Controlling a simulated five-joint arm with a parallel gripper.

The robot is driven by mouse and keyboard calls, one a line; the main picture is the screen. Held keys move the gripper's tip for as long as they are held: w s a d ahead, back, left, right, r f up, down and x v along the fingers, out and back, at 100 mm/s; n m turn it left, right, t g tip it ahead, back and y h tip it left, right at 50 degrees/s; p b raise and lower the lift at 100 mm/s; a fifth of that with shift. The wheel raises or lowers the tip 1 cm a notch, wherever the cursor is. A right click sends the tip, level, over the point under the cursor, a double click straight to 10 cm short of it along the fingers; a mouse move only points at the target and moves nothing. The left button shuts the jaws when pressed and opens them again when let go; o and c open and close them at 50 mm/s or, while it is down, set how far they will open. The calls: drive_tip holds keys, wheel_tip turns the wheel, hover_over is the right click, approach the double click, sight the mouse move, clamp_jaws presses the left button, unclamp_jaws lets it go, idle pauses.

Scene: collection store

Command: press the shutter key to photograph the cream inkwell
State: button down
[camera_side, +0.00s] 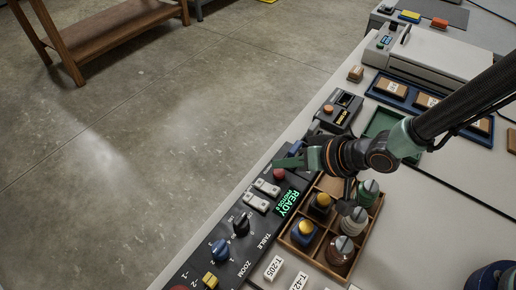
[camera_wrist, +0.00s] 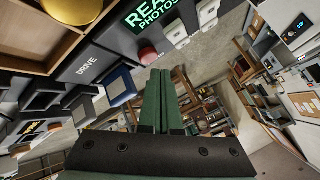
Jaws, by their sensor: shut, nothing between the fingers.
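A dark control panel (camera_side: 187,270) runs along the table edge. Its green-lit display (camera_side: 288,202) reads READY and PHOTOS; the digit is unclear. A red round button (camera_side: 279,174) and two white keys (camera_side: 267,188) sit beside it; the wrist view also shows the red button (camera_wrist: 148,57) and white keys (camera_wrist: 175,29). No label lets me tell which is the shutter key. My green gripper (camera_side: 288,162) is shut and empty, just above the panel's far end near the red button. Its fingers (camera_wrist: 158,100) also show in the wrist view. I cannot identify the cream inkwell.
A wooden compartment tray (camera_side: 318,262) beside the panel holds several bottles with yellow or grey tops. Black, blue and yellow knobs (camera_side: 220,249) stand on the near panel. A small dark device (camera_side: 338,110) and a green tray (camera_side: 380,122) lie beyond my gripper. White label cards (camera_side: 273,268) lie in front.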

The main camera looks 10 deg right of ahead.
sight(282, 176)
drive_tip(key=shift+s+a+f, duration=0.1)
drive_tip(key=shift+a+f, duration=0.05)
drive_tip(key=shift+f, duration=0.25)
drive_tip(key=shift+f, duration=0.5)
idle(0.7)
drive_tip(key=shift+r, duration=0.9)
drive_tip(key=shift+r, duration=2.5)
